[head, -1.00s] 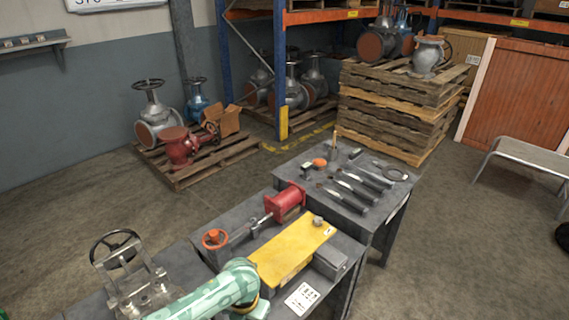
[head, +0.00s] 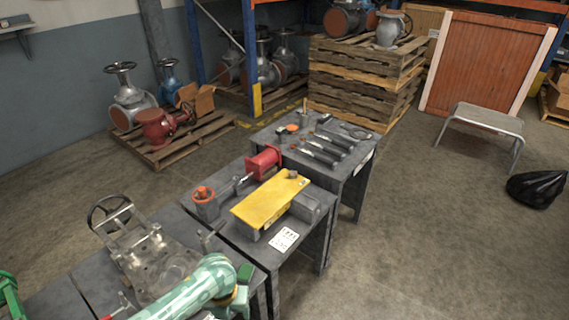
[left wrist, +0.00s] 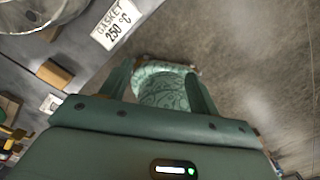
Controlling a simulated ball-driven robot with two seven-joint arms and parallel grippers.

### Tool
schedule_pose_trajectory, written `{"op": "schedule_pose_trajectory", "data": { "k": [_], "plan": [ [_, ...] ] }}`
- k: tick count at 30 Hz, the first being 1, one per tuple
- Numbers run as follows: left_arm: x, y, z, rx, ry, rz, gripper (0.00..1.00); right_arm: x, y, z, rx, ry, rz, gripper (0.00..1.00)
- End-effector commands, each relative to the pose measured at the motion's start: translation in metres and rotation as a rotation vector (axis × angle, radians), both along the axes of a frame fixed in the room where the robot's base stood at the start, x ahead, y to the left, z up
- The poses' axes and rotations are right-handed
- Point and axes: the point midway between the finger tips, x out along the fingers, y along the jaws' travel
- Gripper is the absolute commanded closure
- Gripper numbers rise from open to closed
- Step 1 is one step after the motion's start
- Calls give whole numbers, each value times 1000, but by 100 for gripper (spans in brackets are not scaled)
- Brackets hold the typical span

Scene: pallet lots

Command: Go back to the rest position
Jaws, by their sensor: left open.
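My left gripper (head: 241,294) is at the bottom of the head view, at the end of my mint-patterned arm, beside the front edge of the near bench (head: 88,277). In the left wrist view its jaws (left wrist: 160,72) are open. A mint-patterned part of my own body shows beyond and between the fingers, and I see no object held. The gripper is apart from the yellow block (head: 268,201) on the middle bench.
A grey metal fixture with a handwheel (head: 150,256) stands on the near bench. A red cylinder (head: 264,162) lies behind the yellow block. Several dark tools (head: 325,147) lie on the far bench. A stool (head: 487,119) and black bag (head: 537,188) stand right. Floor between is clear.

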Motion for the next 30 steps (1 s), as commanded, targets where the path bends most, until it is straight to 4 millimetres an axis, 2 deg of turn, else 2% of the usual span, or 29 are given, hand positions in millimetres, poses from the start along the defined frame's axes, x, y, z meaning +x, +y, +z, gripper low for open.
{"op": "schedule_pose_trajectory", "data": {
  "k": [8,11,14,17,20,21,22,24,27,30],
  "plan": [
    [-31,13,-52,-42,11,471,38,11,0,0,0,-16,0,68],
    [-53,21,-81,-59,17,731,38,7,0,0,0,-9,0,68],
    [-84,35,-114,-70,23,1035,38,1,0,0,-1,-1,0,68],
    [-130,51,-151,-75,29,1393,38,0,0,0,0,1,0,68],
    [-199,73,-189,-74,32,1814,38,0,0,0,0,1,0,68],
    [-232,81,-202,-73,31,1983,38,0,0,0,0,1,0,68],
    [-255,87,-210,-73,30,2102,38,0,0,0,0,1,0,68],
    [-305,97,-222,-76,27,2345,38,0,0,0,0,1,0,68],
    [-361,107,-230,-79,26,2598,38,0,0,0,0,1,0,68],
    [-398,111,-232,-82,28,2754,38,0,0,0,-1,1,0,68]
  ]
}}
